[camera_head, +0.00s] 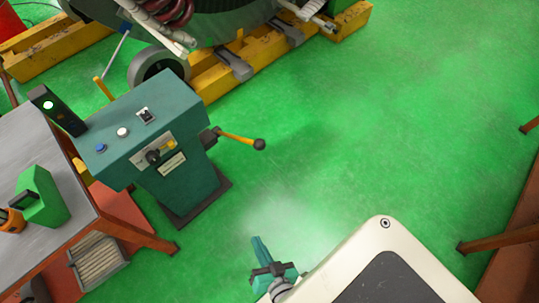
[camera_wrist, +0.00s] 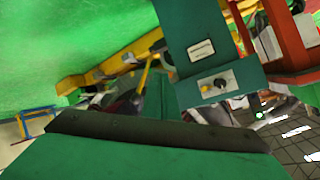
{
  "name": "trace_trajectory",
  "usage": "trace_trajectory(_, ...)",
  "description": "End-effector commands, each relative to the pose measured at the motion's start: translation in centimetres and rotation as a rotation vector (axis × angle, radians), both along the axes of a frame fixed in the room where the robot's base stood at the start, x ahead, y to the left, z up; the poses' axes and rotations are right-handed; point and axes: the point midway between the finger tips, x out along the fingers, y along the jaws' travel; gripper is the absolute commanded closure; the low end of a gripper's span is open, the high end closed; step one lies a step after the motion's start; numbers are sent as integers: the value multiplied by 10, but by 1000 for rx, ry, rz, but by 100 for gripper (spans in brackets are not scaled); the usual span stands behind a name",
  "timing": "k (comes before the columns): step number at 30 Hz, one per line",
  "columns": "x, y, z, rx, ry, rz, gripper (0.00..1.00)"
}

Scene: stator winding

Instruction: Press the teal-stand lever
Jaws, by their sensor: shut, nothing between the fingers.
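The teal stand (camera_head: 165,150) is a floor console with a sloped top, at left centre in the head view. Its lever (camera_head: 240,139) has a yellow handle with a dark ball end and sticks out from its right side. My gripper (camera_head: 258,242) is shut and empty, low in the head view. It is in front of the lever and clearly apart from it. In the wrist view, my teal fingers (camera_wrist: 157,88) are together, and the stand (camera_wrist: 190,22) appears just beyond them. A yellow bar beside the fingers there may be the lever; I cannot be sure.
A grey-topped table (camera_head: 30,150) with a green tool (camera_head: 42,195) stands left of the stand. A machine on yellow beams (camera_head: 230,75) lies behind. Brown table legs (camera_head: 485,240) show at the right edge. The green floor (camera_head: 350,130) right of the lever is clear.

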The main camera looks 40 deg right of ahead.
Motion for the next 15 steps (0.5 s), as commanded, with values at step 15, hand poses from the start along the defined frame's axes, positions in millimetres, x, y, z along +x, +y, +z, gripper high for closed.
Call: trace_trajectory(15, 69, -131, -136, 1147, -3, -697, 100)
